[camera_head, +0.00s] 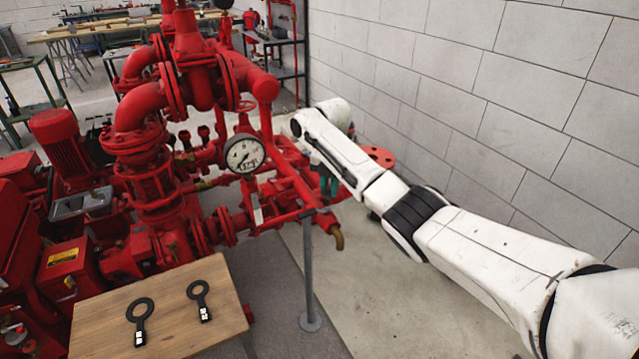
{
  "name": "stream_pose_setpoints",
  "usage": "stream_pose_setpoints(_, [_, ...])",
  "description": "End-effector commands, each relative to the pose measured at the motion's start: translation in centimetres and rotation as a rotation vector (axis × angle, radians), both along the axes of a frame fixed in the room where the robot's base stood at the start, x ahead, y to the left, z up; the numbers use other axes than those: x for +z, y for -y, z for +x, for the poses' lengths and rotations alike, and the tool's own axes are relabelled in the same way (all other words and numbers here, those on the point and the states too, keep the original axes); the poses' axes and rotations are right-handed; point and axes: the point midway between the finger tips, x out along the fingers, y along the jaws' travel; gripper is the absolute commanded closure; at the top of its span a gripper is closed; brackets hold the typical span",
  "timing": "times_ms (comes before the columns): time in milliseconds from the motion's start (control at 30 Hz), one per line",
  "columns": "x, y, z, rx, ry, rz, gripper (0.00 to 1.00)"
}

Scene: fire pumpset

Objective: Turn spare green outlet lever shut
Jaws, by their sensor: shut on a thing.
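A small green-teal part (328,182) shows low beside the red pipework, just below and left of my white arm; it may be the green outlet lever, but it is too small and too covered to tell its angle. My arm reaches in from the lower right to the right side of the pumpset (187,90). My gripper is hidden behind my own arm links, so its fingers and their contact with the lever do not show.
A pressure gauge (244,154) faces me on the pipes. A grey post (308,270) stands in front. A wooden table (185,318) holds two black ring-ended tools (140,318). A block wall (480,100) runs along the right. An orange-red disc (379,156) sits behind my arm.

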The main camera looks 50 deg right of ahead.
Motion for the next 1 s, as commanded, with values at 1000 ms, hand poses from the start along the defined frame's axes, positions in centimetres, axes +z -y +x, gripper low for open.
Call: stream_pose_setpoints(1000, [-0.4,2.9,-3.6,0.808,-0.006,0.005,1.0])
